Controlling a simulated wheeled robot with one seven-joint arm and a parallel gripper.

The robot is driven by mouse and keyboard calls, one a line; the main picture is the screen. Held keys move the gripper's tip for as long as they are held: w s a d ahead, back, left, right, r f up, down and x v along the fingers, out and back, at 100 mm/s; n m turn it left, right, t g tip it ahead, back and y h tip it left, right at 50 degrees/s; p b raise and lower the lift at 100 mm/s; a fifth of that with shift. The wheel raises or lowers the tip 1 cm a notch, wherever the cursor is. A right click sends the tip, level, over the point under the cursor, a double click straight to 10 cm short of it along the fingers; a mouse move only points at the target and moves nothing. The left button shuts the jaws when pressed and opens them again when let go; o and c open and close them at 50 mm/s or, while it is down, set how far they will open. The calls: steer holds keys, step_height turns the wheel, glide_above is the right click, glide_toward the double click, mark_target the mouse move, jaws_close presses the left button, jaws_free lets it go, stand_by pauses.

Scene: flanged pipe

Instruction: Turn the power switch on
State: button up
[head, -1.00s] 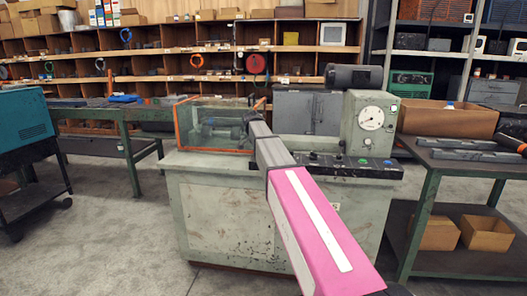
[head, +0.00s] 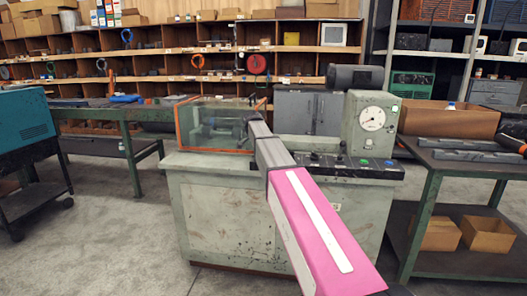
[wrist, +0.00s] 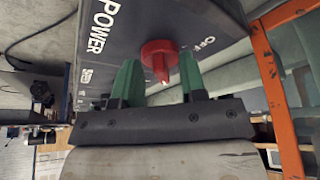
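The power switch is a red round knob (wrist: 160,52) on a dark panel (wrist: 125,35) in the wrist view. The panel carries white lettering that reads "POWER" and "OFF"; a smaller mark at its lower left is hard to read. A small pale mark shows on the knob's stem. My gripper (wrist: 158,62) has two green fingers standing apart, one on each side of the knob. A gap shows between the knob and each finger, and I cannot tell whether the tips reach past it. In the head view the switch and my fingers cannot be made out.
A pale green machine (head: 225,215) with a dial gauge (head: 372,118) stands in front of me. Its orange-framed clear guard (head: 180,128) is at the left, and an orange frame bar (wrist: 275,90) shows close by in the wrist view. Green benches (head: 430,190) stand to either side.

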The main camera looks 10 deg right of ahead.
steer(key=shift+r, duration=0.1)
steer(key=v, duration=1)
steer(key=shift+r, duration=0.3)
steer(key=shift+a, duration=0.15)
